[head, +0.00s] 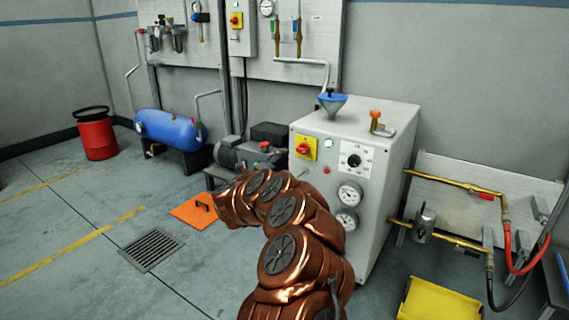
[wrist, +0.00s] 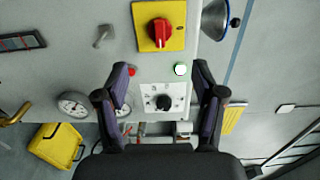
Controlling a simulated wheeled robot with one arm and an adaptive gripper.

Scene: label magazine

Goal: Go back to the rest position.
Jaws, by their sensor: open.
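My gripper (wrist: 160,66) is open in the wrist view, with its two dark fingers apart and nothing between them. It faces the front panel of the grey cabinet (head: 384,152). In the wrist view the red switch on its yellow plate (wrist: 160,32) lies beyond the fingertips. A pale lit button (wrist: 181,70) and a black dial on a white plate (wrist: 163,102) appear between the fingers. The distance to the panel is hard to tell. In the head view my copper-coloured arm reaches forward and bends left before the cabinet, and the gripper itself cannot be made out.
A blue funnel (head: 332,103) and an orange-topped fitting (head: 376,118) stand on the cabinet. Brass pipes (head: 453,182) and a yellow bin (head: 438,301) are at right. An orange floor plate (head: 194,208) lies at left. The left floor is mostly open.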

